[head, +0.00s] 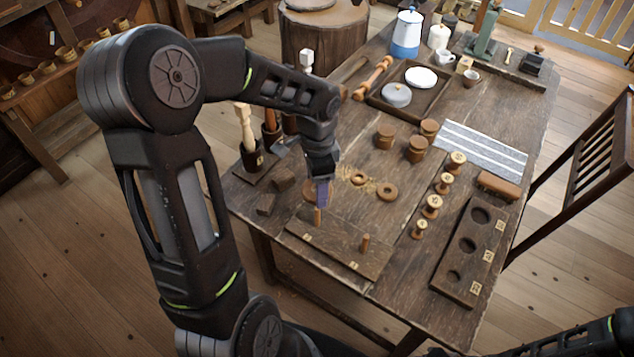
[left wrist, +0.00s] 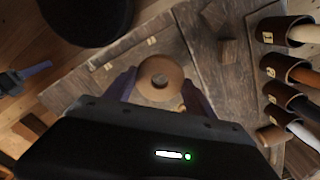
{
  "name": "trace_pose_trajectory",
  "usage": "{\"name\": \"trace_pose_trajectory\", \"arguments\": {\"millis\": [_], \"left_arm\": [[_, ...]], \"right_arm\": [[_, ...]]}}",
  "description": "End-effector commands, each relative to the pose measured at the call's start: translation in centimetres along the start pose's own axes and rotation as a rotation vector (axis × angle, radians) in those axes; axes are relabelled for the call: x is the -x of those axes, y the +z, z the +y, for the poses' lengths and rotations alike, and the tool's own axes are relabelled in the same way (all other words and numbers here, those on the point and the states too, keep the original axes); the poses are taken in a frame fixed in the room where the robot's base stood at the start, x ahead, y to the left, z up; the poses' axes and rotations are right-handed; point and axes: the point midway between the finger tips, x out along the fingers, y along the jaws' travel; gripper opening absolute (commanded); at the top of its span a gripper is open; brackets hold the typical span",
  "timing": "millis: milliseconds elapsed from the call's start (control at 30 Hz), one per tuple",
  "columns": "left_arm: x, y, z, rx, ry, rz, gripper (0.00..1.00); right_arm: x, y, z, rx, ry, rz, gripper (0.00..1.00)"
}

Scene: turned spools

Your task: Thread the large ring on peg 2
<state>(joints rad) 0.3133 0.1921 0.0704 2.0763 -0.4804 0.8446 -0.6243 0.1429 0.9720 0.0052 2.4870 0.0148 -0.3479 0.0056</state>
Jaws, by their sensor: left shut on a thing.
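My left gripper (head: 322,194) is shut on the large ring (left wrist: 145,76), a brown wooden ring with a round hole, held flat between the two fingertips in the left wrist view. In the head view the ring (head: 308,190) is mostly hidden behind the fingers. The dark peg board (head: 338,250) lies at the table's near edge with two upright pegs: a left one (head: 317,217), just below the fingers, and a right one (head: 365,242). I cannot read the peg labels. Whether a peg is inside the ring's hole is unclear.
Two smaller rings (head: 387,191) lie right of the gripper. Dark blocks (head: 267,204) and tool holders stand to the left. Several spools (head: 432,206) and a holed board (head: 466,250) are on the right. The table between is fairly clear.

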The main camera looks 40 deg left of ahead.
Motion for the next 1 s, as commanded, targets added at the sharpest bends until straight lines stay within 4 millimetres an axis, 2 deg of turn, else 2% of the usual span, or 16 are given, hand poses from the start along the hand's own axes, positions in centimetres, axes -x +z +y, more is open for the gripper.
{"name": "trace_pose_trajectory", "arguments": {"millis": [533, 700, 1000], "left_arm": [[-4.9, 0.0, 0.0, -0.001, 0.000, 0.000, 0.24], [-5.5, 0.0, 0.0, -0.001, 0.000, 0.000, 0.24], [-5.6, 0.0, 0.0, -0.001, 0.000, 0.000, 0.24]], "right_arm": [[-3.4, -0.4, 0.8, 0.007, -0.012, 0.011, 0.36], [-3.8, -0.5, 0.9, 0.009, -0.014, 0.013, 0.36], [-3.8, -0.5, 0.9, 0.009, -0.014, 0.013, 0.36]]}}
